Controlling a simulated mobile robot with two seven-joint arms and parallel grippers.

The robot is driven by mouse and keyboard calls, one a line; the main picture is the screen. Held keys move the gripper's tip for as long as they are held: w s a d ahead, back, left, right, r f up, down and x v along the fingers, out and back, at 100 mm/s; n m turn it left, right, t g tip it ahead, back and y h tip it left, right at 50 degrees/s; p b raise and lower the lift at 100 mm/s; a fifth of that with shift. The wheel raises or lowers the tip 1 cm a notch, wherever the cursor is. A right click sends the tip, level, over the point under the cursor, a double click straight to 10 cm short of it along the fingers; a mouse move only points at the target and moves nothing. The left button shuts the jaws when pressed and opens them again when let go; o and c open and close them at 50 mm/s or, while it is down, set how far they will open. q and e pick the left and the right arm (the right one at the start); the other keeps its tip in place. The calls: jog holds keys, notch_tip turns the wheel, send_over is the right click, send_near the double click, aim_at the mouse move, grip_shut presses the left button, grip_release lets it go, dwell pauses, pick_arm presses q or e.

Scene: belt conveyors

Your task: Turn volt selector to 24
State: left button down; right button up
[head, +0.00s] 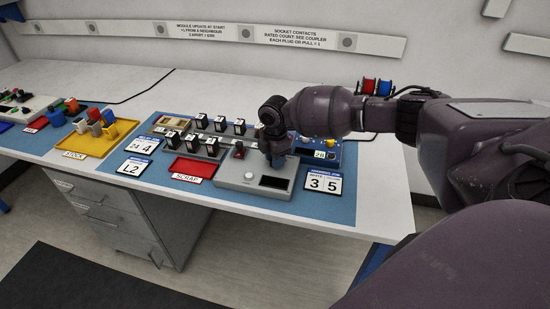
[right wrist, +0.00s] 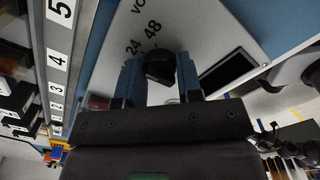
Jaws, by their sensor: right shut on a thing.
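The volt selector is a round black knob (right wrist: 160,68) on a light grey panel (right wrist: 205,35) in the right wrist view. The printed marks 24 (right wrist: 133,47) and 48 (right wrist: 153,28) stand beside it. I cannot tell which mark the knob points at. My right gripper (right wrist: 160,76) has one blue finger on each side of the knob and is shut on it. In the head view the right gripper (head: 276,160) reaches down onto the grey tester box (head: 228,179) and hides the selector. My left gripper is not in view.
The box also carries a white round knob (head: 250,176), a dark display (head: 273,182) and a red switch (head: 239,150). A red scrap tray (head: 194,169), a row of black modules (head: 211,144) and a yellow tray (head: 85,142) lie left. A card reading 3 5 (head: 323,182) lies right.

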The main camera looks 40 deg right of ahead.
jog(key=shift+a, duration=0.1)
jog(key=o, duration=0.9)
notch_tip(320, 180, up, 11)
jog(key=shift+f+p, duration=0.1)
jog(key=shift+p, duration=0.55)
